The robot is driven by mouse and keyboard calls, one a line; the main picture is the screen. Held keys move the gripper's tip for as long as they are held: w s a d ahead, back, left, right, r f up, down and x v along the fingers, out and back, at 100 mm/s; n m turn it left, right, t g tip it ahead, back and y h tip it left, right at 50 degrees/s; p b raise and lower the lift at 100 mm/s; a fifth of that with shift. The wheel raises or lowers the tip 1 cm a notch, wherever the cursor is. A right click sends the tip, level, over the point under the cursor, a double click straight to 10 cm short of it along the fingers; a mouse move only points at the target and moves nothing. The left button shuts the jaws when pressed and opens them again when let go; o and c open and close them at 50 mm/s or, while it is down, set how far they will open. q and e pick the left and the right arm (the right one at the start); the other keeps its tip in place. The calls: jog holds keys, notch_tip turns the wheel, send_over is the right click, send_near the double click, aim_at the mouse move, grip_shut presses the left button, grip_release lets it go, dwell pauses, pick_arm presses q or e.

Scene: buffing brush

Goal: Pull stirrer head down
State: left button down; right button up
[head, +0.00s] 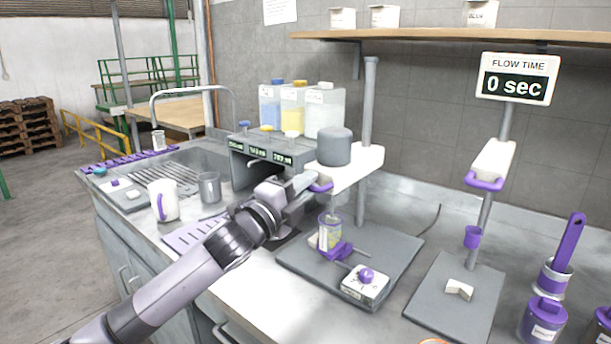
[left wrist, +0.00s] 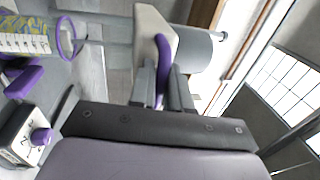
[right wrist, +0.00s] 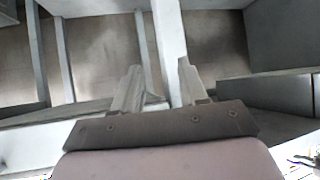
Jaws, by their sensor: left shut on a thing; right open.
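The stirrer head (head: 352,166) is a white block with a grey cylinder motor (head: 334,147) on top, mounted on a grey vertical post (head: 368,110). A purple handle (head: 321,187) is on its front. My left gripper (head: 306,186) is shut on that handle; in the left wrist view the fingers (left wrist: 162,88) close around the purple handle (left wrist: 163,62). A clear beaker (head: 329,232) with yellowish content stands below the head in a purple holder (head: 336,251). My right gripper (right wrist: 155,85) is open and empty in the right wrist view; it is not in the head view.
A white control box with a purple knob (head: 366,284) sits on the stirrer's grey base plate (head: 300,262). A white jug (head: 162,200) and grey cup (head: 209,187) stand at left.

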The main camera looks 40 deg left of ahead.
pick_arm(q)
notch_tip(320, 180, down, 5)
jog(key=shift+f+b, duration=0.1)
jog(key=shift+b, duration=0.85)
jog(key=c, duration=1.3)
grip_release()
jog(key=shift+s, duration=0.15)
jog(key=shift+b+v, duration=0.7)
jog(key=shift+v, duration=2.75)
